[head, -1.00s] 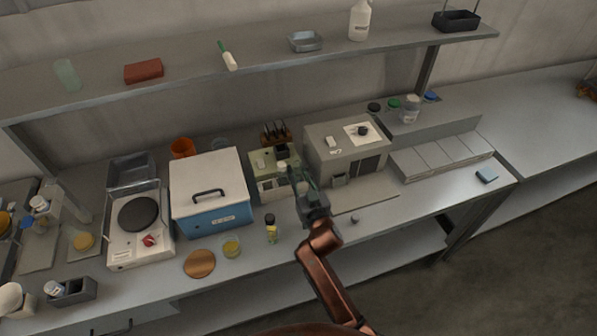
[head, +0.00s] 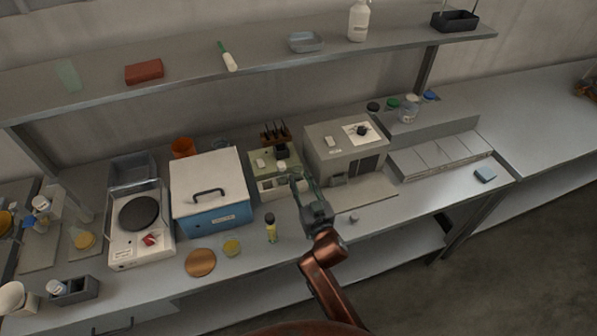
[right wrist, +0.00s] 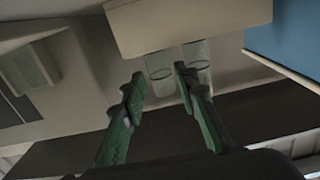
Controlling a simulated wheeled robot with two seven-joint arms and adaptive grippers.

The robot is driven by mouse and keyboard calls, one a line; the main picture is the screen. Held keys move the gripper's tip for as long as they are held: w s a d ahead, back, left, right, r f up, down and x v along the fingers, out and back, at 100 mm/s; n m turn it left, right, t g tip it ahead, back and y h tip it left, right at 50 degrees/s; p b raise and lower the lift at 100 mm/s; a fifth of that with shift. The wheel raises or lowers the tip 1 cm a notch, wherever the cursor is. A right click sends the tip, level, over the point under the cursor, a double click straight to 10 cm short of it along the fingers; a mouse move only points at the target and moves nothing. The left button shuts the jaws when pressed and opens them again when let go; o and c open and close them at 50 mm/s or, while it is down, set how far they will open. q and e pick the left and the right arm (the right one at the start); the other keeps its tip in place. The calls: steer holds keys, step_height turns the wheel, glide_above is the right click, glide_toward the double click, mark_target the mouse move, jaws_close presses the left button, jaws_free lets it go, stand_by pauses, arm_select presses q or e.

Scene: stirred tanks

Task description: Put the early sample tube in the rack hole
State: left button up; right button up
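My right gripper (head: 302,180) is at the front of a small green-and-cream unit (head: 260,158). In the right wrist view its green fingers (right wrist: 158,74) are open, with nothing held between them. Two clear tube-like vessels, a nearer one (right wrist: 159,66) and another (right wrist: 196,54), show against the cream block (right wrist: 190,22). The nearer one lies just past the fingertips, in line with the gap. I cannot tell which is the early sample tube. A brown rack (head: 275,138) with several dark upright pieces stands behind the unit; its holes are too small to make out. My left gripper is not in view.
A blue-and-white box (head: 209,190) stands left of the unit, and a grey instrument (head: 345,150) stands close on its right. The shelf (head: 180,75) hangs above.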

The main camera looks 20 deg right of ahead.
steer(key=s, duration=0.8)
steer(key=shift+d+r+p, duration=0.2)
steer(key=shift+r+p, duration=0.05)
steer(key=shift+p, duration=0.05)
